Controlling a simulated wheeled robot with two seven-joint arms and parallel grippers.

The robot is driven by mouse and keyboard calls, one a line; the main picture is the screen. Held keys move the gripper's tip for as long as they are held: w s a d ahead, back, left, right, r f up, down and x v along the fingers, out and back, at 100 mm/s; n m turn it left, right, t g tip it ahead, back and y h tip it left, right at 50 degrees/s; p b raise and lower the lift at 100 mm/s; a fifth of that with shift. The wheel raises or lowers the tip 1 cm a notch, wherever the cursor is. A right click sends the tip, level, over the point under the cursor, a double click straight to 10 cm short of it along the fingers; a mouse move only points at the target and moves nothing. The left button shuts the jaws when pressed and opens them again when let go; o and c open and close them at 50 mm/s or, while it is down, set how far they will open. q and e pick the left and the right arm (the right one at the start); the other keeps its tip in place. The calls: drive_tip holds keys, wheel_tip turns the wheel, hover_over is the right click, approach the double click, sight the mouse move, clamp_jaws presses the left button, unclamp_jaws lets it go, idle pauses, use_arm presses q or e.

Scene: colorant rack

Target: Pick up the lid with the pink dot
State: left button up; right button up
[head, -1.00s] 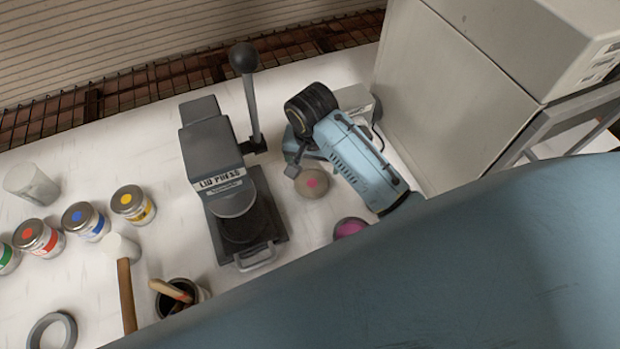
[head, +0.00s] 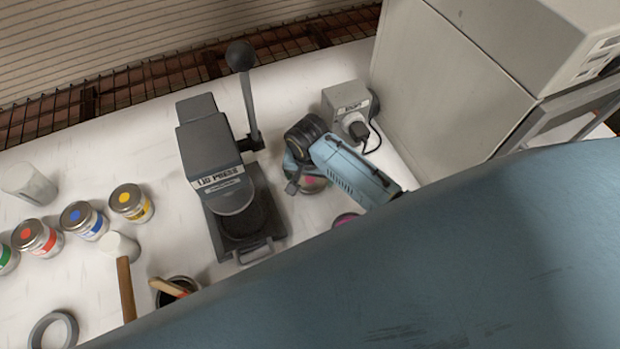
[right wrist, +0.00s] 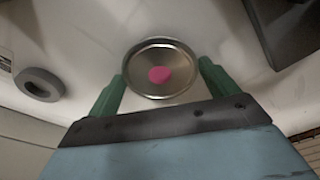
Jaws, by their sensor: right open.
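The lid with the pink dot (right wrist: 183,57) is a round metal disc lying on the white bench. In the right wrist view it sits between the two green fingers of my right gripper (right wrist: 161,72), which are open on either side of it. No contact is visible between fingers and lid. In the head view my right gripper (head: 297,172) is right over the lid (head: 315,183) and hides most of it. My left gripper is not in view.
The lid press (head: 212,150) stands just left of my right gripper. A socket box (head: 346,101) and a large grey cabinet (head: 455,75) stand behind and right. A pink-topped can (head: 344,219) is partly hidden by my arm. Paint cans (head: 130,203) and a mallet (head: 125,285) are left.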

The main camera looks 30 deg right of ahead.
drive_tip(key=c, duration=0.6)
drive_tip(key=shift+o, duration=0.2)
drive_tip(key=shift+r, duration=0.1)
